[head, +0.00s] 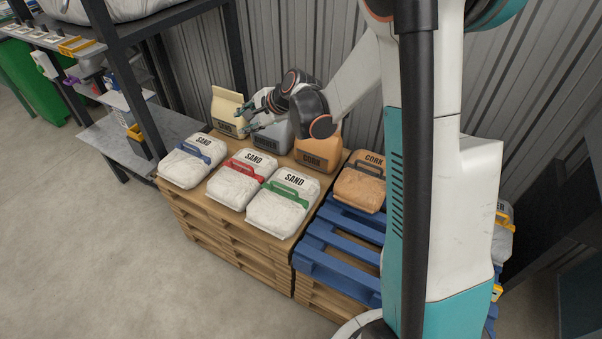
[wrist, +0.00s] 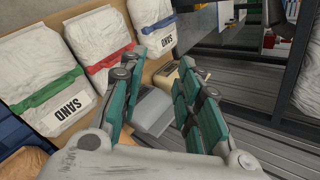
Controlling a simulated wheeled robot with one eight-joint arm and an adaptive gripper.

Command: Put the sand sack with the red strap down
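The white sand sack with the red strap (head: 236,184) lies flat on the wooden pallet stack (head: 218,236), between the blue-strapped sand sack (head: 183,167) and the green-strapped one (head: 277,211). In the wrist view the red-strapped sack (wrist: 98,38) is at the upper left, outside the fingers. My gripper (head: 245,120) is behind it in the head view, over the back row of the pallet. In the wrist view my gripper (wrist: 157,82) has its teal fingers apart. A grey bag (wrist: 152,110) shows between and beyond them; I see no contact.
At the back of the pallet stand a cream bag (head: 228,108), the grey bag (head: 271,138) and an orange cork bag (head: 318,153). A metal shelf rack (head: 115,55) stands left. Floor in front is clear.

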